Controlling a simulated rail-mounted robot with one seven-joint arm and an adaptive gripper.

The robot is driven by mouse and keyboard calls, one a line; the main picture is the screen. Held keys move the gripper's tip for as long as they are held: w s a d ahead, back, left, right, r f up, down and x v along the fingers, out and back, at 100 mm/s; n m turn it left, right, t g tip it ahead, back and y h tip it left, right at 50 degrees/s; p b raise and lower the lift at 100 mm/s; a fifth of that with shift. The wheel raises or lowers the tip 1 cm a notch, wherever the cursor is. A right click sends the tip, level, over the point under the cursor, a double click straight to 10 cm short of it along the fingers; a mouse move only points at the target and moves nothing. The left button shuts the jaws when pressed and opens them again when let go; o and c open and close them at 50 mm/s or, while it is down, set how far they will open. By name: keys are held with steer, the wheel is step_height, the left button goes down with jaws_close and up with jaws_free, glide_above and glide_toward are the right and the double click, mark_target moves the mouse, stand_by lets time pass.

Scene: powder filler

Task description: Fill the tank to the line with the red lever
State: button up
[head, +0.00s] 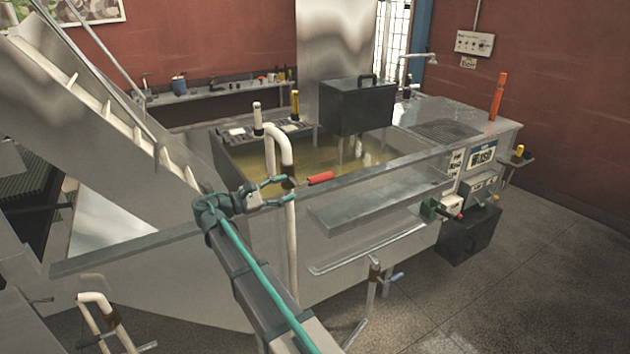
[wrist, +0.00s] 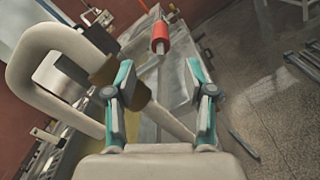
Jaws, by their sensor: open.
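The red lever handle (head: 320,178) sticks out to the right of the white bent pipe (head: 292,225), near the tank's front rim. In the wrist view the red handle (wrist: 160,36) is ahead, beyond the fingertips. My gripper (head: 286,191) is open, beside the pipe and just left of the handle. Its two fingers (wrist: 158,75) are apart with nothing gripped between them. The steel tank (head: 385,170) holds a murky yellow-brown liquid (head: 262,162). I cannot make out a fill line. In the wrist view the pipe (wrist: 35,70) curves close to the left finger.
A green valve (head: 430,209) with a red knob is on the tank's front right. A black box (head: 357,106) stands over the tank. An orange upright piece (head: 498,96) is at the back right. A steel chute (head: 75,90) slopes at left. Open floor lies at right.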

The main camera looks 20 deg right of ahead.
mark_target(315, 180)
steer(key=p+x, duration=0.3)
steer(key=x, duration=0.7)
steer(key=shift+d+f, duration=0.1)
steer(key=shift+d, duration=0.3)
jaws_close()
